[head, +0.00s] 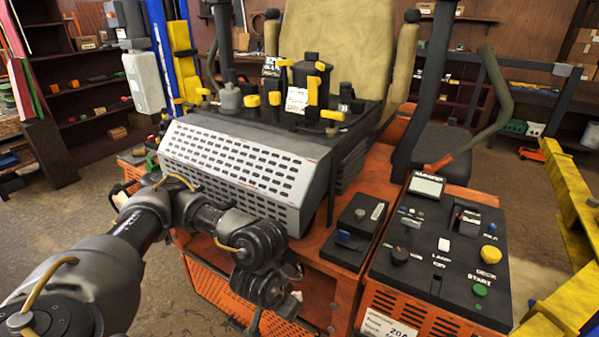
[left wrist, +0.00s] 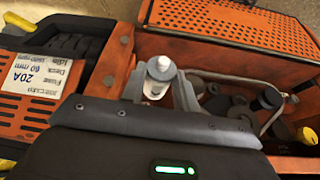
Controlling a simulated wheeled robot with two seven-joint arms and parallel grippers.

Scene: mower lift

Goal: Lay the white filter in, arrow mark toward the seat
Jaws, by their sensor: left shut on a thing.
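The white filter (left wrist: 158,80) is a small pale cylinder with a narrower white tip, seen in the left wrist view. My left gripper (left wrist: 160,92) is shut on it, one finger on each side. No arrow mark can be made out on it. In the head view my left arm reaches down in front of the mower's orange body, and its wrist hides most of the gripper. The tan seat (head: 335,40) stands at the back of the mower. An open orange bay (left wrist: 190,48) with dark parts and a pale hose lies beside the filter. My right gripper is not in view.
A grey slotted cover (head: 238,165) stands above my left wrist. A control panel (head: 440,245) with knobs and buttons is at right. A yellow cap (left wrist: 308,135) and a perforated orange panel (left wrist: 225,22) border the bay. A yellow lift frame (head: 575,210) stands far right.

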